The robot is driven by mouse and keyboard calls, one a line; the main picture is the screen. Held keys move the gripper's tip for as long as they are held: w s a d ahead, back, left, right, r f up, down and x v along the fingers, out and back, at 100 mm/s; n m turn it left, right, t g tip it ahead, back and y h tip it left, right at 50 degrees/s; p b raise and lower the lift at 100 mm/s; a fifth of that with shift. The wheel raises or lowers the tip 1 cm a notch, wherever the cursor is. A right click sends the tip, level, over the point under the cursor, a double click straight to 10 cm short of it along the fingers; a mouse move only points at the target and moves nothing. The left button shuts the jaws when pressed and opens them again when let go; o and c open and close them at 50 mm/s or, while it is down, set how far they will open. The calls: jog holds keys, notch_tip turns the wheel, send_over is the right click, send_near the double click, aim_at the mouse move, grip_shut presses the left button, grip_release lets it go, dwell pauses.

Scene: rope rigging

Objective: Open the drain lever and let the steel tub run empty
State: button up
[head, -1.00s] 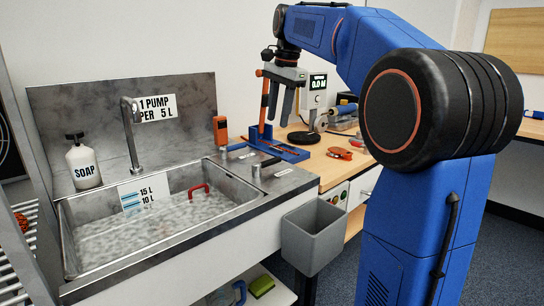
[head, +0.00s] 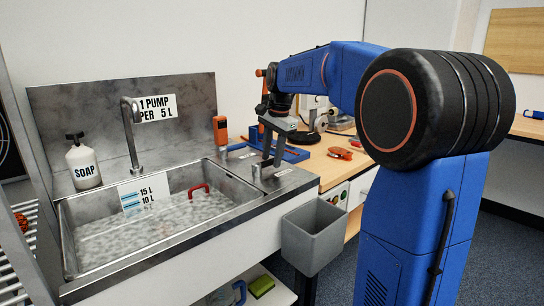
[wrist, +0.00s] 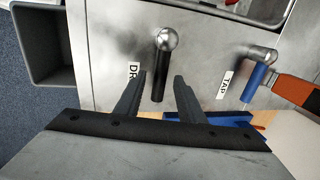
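The steel tub (head: 75,232) stands in the counter at the left of the head view, with rippled water inside. A 15 L / 10 L level label (head: 144,194) is on its back wall; the water meets the label's lower part. The drain lever (wrist: 160,70) has a metal ball and a dark handle; its label (wrist: 134,72) is partly hidden by a finger. In the head view the lever (head: 256,172) stands on the counter right of the tub. My gripper (wrist: 160,80) is open, its fingertips on either side of the handle. I cannot tell whether they touch it.
The tap lever (wrist: 257,80) has a blue handle and sits right of the drain lever in the wrist view, beside an orange-handled thing (wrist: 300,92). A faucet (head: 131,130) and soap bottle (head: 83,165) stand behind the tub.

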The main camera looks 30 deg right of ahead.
jog(key=shift+f, duration=0.1)
grip_shut()
